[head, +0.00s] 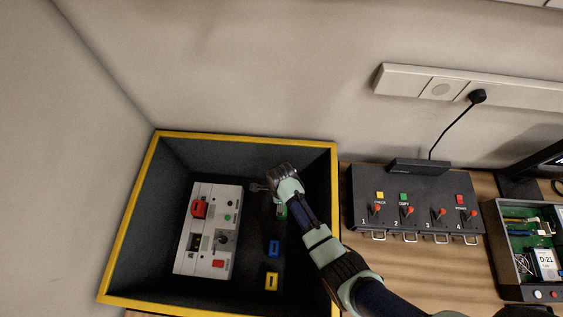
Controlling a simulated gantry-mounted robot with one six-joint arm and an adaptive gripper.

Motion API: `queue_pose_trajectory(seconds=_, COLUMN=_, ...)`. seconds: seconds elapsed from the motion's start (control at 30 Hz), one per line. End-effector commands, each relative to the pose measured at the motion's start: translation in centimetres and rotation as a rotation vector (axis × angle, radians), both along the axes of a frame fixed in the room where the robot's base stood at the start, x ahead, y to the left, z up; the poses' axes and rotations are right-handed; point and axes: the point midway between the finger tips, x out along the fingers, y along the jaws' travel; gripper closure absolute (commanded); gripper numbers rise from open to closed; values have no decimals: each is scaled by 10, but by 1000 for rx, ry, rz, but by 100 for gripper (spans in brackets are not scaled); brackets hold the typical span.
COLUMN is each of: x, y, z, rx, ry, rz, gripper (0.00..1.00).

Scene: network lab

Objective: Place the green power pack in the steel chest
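The steel chest is the open dark-walled box with a yellow rim (240,134) at the left. A green piece (281,211) shows low inside it, partly covered by my arm, and looks like the green power pack. A blue pack (274,248) and a yellow pack (272,281) lie in front of it. My gripper (262,188) is over or in the right part of the chest, just behind the green piece. My wrist hides most of the fingers. I cannot tell whether they touch or hold anything.
A black switch box (415,215) with several red levers stands right of the chest. An open electronics case (530,245) is at the far right. Bare wooden bench (440,275) lies between.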

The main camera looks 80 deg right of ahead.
Motion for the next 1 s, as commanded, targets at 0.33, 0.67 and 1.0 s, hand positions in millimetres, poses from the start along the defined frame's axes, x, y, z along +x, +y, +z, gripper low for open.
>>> queue_pose_trajectory(seconds=0.33, x=0, y=0, z=14, rx=0, ry=0, rz=0, gripper=9)
queue_pose_trajectory(seconds=0.67, x=5, y=1, z=18, rx=-10, ry=-9, rz=33, gripper=9)
queue_pose_trajectory(seconds=1.0, x=177, y=127, z=217, rx=-615, ry=-254, rz=1544, gripper=9)
